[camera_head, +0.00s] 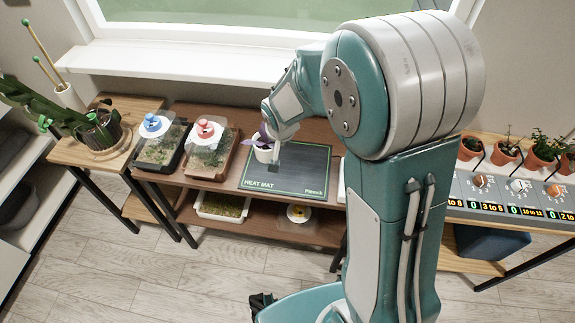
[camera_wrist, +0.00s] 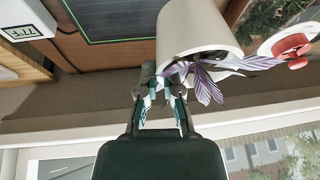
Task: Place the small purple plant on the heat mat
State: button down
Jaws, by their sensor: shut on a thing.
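The small purple plant stands in a white pot (camera_head: 263,154) at the back left part of the dark heat mat (camera_head: 305,170). My gripper (camera_head: 275,143) is at the pot's right side, and the arm partly hides the leaves. In the wrist view, my gripper (camera_wrist: 160,92) is shut on the rim of the white pot (camera_wrist: 190,32), with striped purple leaves (camera_wrist: 205,84) beside the fingers. The heat mat (camera_wrist: 115,22) shows next to the pot there. I cannot tell whether the pot's base touches the mat.
Two lidded seed trays, one with a blue knob (camera_head: 152,122) and one with a red knob (camera_head: 205,127), stand left of the mat. Several terracotta pots (camera_head: 507,153) stand at right. The mat's right part is clear.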

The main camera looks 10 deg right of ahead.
aim_at(271, 155)
jog(key=shift+s+a+m, duration=0.25)
jog(key=shift+s+m, duration=0.15)
jog(key=shift+s+a+f+m+h, duration=0.1)
jog(key=shift+s+a+m+h, duration=0.45)
jog(key=shift+a, duration=0.25)
jog(key=shift+s+a+m, duration=0.35)
jog(key=shift+s+m, duration=0.15)
jog(key=shift+m, duration=0.05)
jog(key=s+a+r+m+g+h, duration=0.1)
jog(key=s+a+m+g+h, duration=0.15)
jog(key=s+m, duration=0.35)
jog(key=shift+m, duration=0.8)
jog(key=shift+w+d+f, duration=1.6)
jog(key=shift+w+f, duration=0.3)
jog(key=shift+f, duration=0.25)
jog(key=shift+w+d+f, duration=1.6)
jog(key=shift+w+f, duration=0.25)
jog(key=shift+f, duration=0.3)
jog(key=shift+w+d+f, duration=1.6)
jog(key=shift+w+f, duration=0.3)
jog(key=shift+f, duration=0.25)
jog(key=shift+f, duration=0.1)
